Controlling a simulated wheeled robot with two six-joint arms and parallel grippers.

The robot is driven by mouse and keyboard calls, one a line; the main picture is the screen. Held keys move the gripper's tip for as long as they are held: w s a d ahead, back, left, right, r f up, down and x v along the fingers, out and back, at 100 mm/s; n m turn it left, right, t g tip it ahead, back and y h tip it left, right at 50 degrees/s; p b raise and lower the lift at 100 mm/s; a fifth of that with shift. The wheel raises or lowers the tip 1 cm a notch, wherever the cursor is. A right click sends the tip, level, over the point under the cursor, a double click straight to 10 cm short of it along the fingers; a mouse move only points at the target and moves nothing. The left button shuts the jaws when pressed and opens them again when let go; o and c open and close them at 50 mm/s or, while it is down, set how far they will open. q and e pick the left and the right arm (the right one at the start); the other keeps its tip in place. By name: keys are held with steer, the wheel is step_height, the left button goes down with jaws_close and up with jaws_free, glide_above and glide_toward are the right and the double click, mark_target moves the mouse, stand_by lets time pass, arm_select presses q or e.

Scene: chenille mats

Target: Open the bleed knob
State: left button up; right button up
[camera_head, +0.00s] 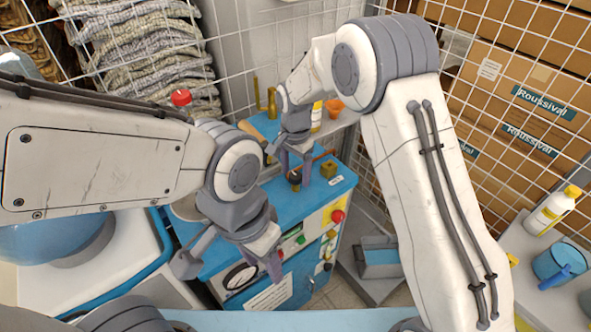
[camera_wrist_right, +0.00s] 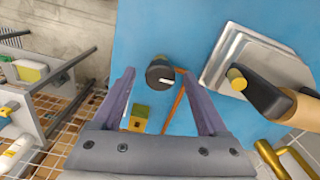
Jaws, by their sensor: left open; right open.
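A round dark knob with a white mark (camera_wrist_right: 160,73) sits on the blue top of a machine (camera_head: 340,186); I take it for the bleed knob. In the right wrist view it lies between the spread fingertips of my right gripper (camera_wrist_right: 163,78), which is open and empty. In the head view my right gripper (camera_head: 296,172) is over the blue top and partly hides the knob. Whether the fingers touch it I cannot tell. My left gripper (camera_head: 230,266) is open and empty, in front of the machine's panel.
A small yellow block (camera_head: 328,169) stands near the knob, with a thin orange rod (camera_wrist_right: 174,107). The front panel has a red button (camera_head: 338,216). Wire mesh and boxes (camera_head: 520,100) stand behind.

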steer(key=shift+f, duration=0.2)
jaws_close()
